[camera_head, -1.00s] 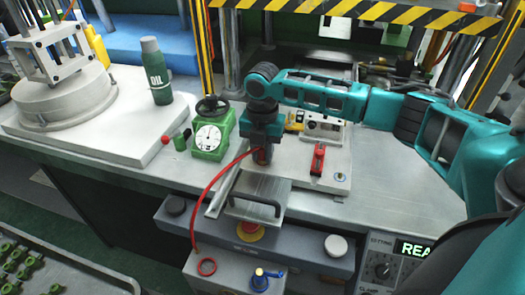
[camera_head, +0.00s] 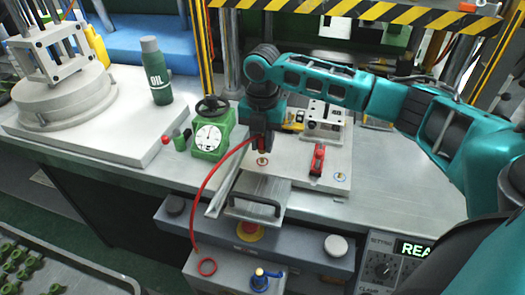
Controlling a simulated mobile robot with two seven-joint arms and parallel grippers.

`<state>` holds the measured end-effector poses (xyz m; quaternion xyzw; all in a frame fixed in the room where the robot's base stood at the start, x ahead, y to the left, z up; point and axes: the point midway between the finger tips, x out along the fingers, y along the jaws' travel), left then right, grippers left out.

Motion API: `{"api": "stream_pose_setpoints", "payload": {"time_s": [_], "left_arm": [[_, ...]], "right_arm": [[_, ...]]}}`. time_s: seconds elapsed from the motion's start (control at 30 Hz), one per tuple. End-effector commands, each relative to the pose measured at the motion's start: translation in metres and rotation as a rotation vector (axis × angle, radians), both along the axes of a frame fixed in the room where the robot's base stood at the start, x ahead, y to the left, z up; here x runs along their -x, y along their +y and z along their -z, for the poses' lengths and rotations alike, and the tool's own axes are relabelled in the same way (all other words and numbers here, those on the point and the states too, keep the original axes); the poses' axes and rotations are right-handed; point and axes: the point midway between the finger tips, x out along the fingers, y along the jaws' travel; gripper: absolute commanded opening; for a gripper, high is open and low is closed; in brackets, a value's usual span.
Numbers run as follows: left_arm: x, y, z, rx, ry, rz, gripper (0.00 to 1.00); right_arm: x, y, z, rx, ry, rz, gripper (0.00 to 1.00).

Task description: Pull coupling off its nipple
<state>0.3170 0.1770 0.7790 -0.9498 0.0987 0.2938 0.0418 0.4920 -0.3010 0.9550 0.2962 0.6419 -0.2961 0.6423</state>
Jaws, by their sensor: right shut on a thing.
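My right gripper (camera_head: 259,133) points down over the pale plate of the mould (camera_head: 290,172) and is shut on the coupling (camera_head: 262,146), a small dark and red piece. A red hose (camera_head: 203,195) runs from the coupling down to the grey box at the front. Just below the coupling a round brass-coloured nipple (camera_head: 262,161) shows on the plate. The coupling looks to be above the nipple, but I cannot tell how wide the gap is. My left gripper is not in view.
A red toggle clamp (camera_head: 317,160) stands right of the gripper, and a green dial gauge (camera_head: 209,137) stands left. A green oil bottle (camera_head: 157,72) stands on the white slab.

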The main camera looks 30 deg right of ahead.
Motion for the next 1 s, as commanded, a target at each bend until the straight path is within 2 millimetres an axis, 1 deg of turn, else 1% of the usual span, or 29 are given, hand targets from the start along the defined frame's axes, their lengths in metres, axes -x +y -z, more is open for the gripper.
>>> {"api": "stream_pose_setpoints", "payload": {"time_s": [0.53,1.0], "left_arm": [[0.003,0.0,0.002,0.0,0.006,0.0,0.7],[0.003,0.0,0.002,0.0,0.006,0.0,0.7]], "right_arm": [[0.0,0.0,-0.022,-0.001,-0.001,0.0,0.0],[0.0,0.0,-0.025,0.0,0.0,0.0,0.0]]}}
